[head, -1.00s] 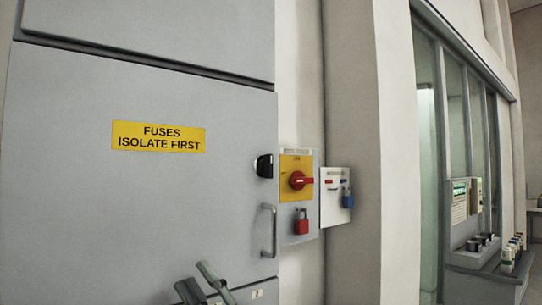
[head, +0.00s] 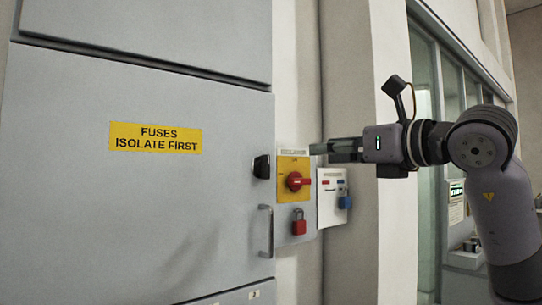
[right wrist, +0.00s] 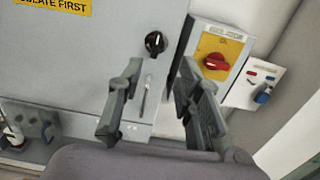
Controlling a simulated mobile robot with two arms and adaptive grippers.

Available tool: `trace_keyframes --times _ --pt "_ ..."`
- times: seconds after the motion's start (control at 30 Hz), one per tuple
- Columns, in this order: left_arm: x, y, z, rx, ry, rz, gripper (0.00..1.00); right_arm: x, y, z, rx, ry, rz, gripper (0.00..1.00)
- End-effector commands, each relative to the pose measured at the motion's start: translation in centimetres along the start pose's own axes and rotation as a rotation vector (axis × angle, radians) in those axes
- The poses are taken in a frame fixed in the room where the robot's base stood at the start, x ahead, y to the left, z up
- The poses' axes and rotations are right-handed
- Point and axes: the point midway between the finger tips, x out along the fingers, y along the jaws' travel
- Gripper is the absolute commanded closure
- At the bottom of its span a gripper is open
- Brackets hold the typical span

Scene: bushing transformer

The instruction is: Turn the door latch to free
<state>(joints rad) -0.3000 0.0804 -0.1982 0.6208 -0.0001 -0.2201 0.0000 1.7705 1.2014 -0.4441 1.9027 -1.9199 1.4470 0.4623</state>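The door latch (head: 262,167) is a small black knob on the right edge of the grey cabinet door (head: 120,220), above the door handle (head: 266,232). In the right wrist view the latch (right wrist: 155,43) shows a pale mark, roughly upright. My right gripper (head: 318,149) reaches in from the right, to the right of the latch and apart from it. In the right wrist view its two fingers (right wrist: 160,72) are spread and empty, with the latch beyond the gap. My left gripper is not seen in the head view.
An isolator with a red rotary switch (head: 295,181) on a yellow plate and a red padlock (head: 299,222) sits close right of the door. A white box with a blue padlock (head: 345,200) is beside it. A grey unidentified object (right wrist: 38,130) shows at lower left.

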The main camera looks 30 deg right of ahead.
Motion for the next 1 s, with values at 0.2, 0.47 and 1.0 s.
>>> trace_keyframes --times 0.2,0.47,1.0 --pt "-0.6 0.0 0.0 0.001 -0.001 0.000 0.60 2.7 0.0 0.0 0.001 0.007 -0.001 0.68" --pt "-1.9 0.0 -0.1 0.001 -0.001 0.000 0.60 8.4 0.1 0.1 0.001 0.007 0.000 0.68" --pt "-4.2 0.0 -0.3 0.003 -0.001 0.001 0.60 16.9 0.1 0.0 0.000 0.003 0.001 0.68"
